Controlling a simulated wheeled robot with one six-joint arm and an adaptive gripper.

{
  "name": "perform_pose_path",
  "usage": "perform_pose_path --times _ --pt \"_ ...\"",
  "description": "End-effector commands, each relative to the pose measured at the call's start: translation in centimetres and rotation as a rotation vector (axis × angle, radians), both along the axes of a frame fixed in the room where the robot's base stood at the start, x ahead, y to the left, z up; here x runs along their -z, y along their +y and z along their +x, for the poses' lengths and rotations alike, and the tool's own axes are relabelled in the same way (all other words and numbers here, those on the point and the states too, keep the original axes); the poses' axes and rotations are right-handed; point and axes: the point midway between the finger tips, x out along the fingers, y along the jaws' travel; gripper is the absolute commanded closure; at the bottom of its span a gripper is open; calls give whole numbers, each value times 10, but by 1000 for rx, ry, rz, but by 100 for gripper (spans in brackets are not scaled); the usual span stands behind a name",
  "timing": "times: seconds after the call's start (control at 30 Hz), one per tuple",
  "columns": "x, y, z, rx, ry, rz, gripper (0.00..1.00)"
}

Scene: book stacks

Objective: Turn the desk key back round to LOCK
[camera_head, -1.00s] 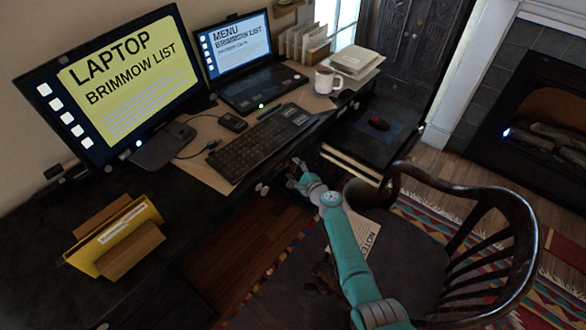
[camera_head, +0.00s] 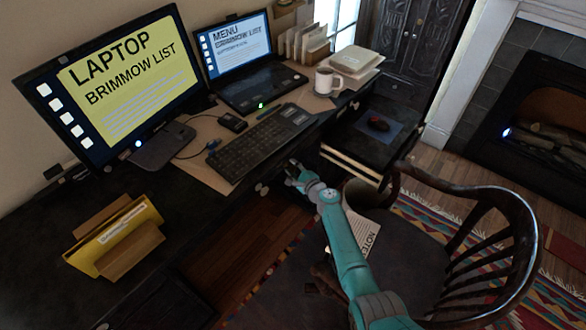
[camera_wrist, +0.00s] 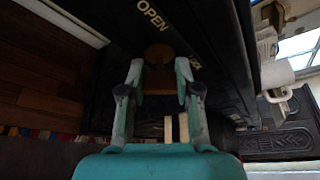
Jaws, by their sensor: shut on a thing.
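The desk key (camera_wrist: 158,54) shows in the wrist view as a dull brass-brown round bow at the dark desk front. My gripper (camera_wrist: 159,66) has its two teal fingers closed in on either side of it. The word OPEN (camera_wrist: 153,14) is above the key in that view. Part of the LOCK label (camera_wrist: 195,63) shows just right of the right finger, which covers some of it. In the head view my gripper (camera_head: 292,170) is at the desk's front edge, below the keyboard. The key cannot be made out there.
The dark desk holds a keyboard (camera_head: 262,141), a monitor (camera_head: 125,85), a laptop (camera_head: 250,85) and a white mug (camera_head: 327,82). A wooden chair (camera_head: 490,220) stands close right of my arm.

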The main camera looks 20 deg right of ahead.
Motion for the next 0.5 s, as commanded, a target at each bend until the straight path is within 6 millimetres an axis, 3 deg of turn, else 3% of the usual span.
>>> perform_pose_path --times 0.5 --pt "-1 1 0 -3 63 88 100"
